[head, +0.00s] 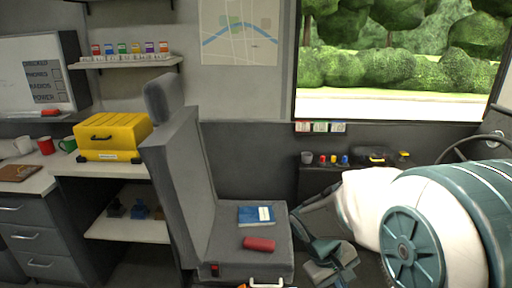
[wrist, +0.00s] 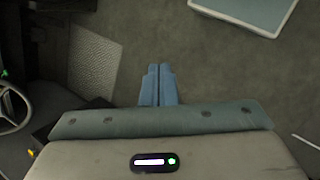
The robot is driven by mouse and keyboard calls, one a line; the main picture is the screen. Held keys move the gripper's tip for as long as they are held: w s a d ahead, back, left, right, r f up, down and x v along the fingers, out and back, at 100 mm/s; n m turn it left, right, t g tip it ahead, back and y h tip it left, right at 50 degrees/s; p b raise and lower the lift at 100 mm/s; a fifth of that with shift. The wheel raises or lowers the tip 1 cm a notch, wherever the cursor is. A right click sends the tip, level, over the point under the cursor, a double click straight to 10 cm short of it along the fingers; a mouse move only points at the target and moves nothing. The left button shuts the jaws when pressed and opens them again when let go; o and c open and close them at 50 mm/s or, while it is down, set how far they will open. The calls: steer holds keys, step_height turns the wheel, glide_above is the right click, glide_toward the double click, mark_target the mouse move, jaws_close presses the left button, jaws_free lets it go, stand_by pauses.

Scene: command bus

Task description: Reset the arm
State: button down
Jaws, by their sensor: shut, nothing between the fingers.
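My arm (head: 440,215) reaches in from the right of the head view, folded low beside the seat. My gripper (head: 335,268) is at the lower middle right of the head view, just right of the seat. In the wrist view my gripper (wrist: 159,88) points down over bare grey floor, its two blue fingers together with nothing between them.
A grey seat (head: 225,225) holds a blue book (head: 256,215) and a red cylinder (head: 259,244). A yellow case (head: 112,136) stands on the left counter. A shelf (head: 324,170) with small items is under the window. A steering wheel (wrist: 14,100) is at the wrist view's left.

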steer(key=s+a+r+m+t+y+p, duration=0.2)
steer(key=s+r, duration=0.1)
steer(key=r, duration=0.3)
steer(key=s+a+r+m+t+y+p, duration=0.2)
steer(key=s+r+y+p, duration=0.1)
steer(key=r, duration=0.4)
steer(key=shift+s+a+r+m+p, duration=0.3)
steer(key=shift+s, duration=0.45)
